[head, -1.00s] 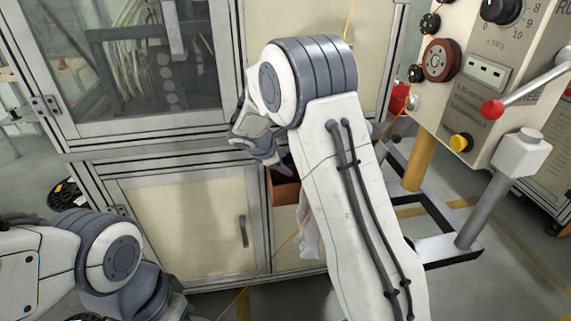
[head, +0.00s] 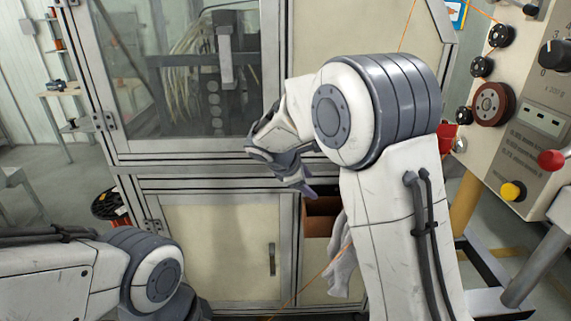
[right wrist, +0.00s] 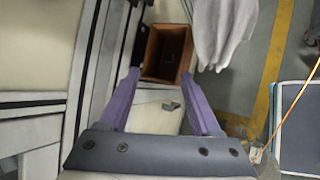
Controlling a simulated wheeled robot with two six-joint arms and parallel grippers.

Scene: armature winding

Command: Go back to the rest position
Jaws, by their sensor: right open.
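My right arm (head: 395,210) rises through the middle of the head view and bends down toward the cabinet. My right gripper (head: 305,192) hangs in front of the cabinet, just above and left of a brown open box (head: 320,222). In the right wrist view the two purple-grey fingers of the right gripper (right wrist: 164,88) stand wide apart with nothing gripped between them. The brown box (right wrist: 165,53) lies beyond the fingertips and looks empty. My left arm (head: 150,272) shows at the lower left; its gripper is out of the picture.
A metal-framed cabinet (head: 215,245) with a glass upper door fills the middle. A pale glove or cloth (head: 342,272) hangs beside the box. A control panel (head: 520,130) with knobs and a red-tipped lever stands at right. An orange wire (head: 318,282) crosses near my right arm.

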